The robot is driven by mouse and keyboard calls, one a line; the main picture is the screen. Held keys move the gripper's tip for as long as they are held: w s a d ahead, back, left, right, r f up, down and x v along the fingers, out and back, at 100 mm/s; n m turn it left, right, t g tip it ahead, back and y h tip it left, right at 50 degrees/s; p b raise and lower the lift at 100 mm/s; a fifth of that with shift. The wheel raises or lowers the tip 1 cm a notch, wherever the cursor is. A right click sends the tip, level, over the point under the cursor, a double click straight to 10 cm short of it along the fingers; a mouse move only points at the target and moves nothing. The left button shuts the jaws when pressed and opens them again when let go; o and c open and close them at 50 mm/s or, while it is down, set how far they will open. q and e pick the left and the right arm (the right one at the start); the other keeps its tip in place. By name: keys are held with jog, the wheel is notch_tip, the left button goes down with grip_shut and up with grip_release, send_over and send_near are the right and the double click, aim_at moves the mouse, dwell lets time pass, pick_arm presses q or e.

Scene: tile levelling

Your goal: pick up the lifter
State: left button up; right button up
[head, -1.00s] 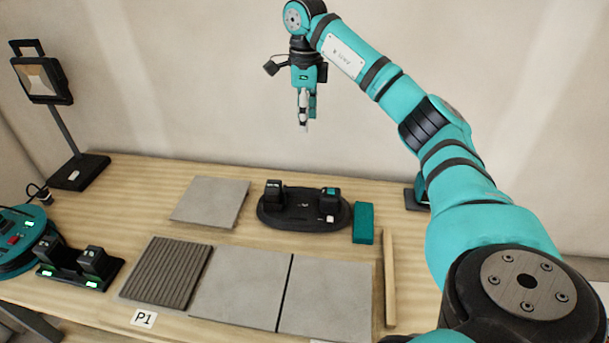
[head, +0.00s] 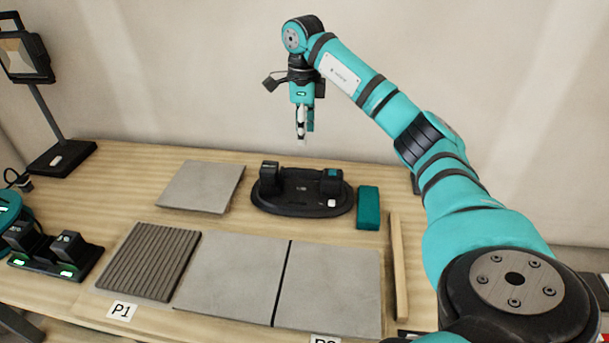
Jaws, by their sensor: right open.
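The lifter (head: 291,202) appears to be the black oval device with two raised blocks on top, lying on the table behind the grey tiles. A small white button shows on its right end. My right gripper (head: 302,132) hangs fingers down, open and empty. In the picture it is above the lifter and clear of it. The fingers are seen nearly edge-on, so the gap between them is hard to make out.
A teal block (head: 368,208) lies close to the lifter's right. A wooden strip (head: 399,265), loose grey tile (head: 201,186), ribbed tile (head: 150,262) and two flat tiles (head: 230,275) (head: 331,288) surround it. A lamp (head: 50,120) and a black unit with green lights (head: 57,257) stand left.

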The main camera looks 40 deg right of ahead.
send_over(305, 170)
jog(key=f, duration=0.7)
jog(key=shift+s+a+f, duration=0.15)
jog(key=shift+a+f, duration=0.2)
jog(key=shift+w+d+f+p, duration=0.15)
jog(key=shift+f+p, duration=0.2)
jog(key=shift+f, duration=1.05)
jog(key=shift+w+d+f+p, duration=0.15)
jog(key=shift+f+p, duration=0.15)
jog(key=shift+f, duration=1.1)
jog(key=shift+s+f, duration=0.1)
jog(key=shift+f, duration=0.15)
jog(key=shift+c, duration=0.4)
grip_shut()
jog(key=shift+r, duration=0.1)
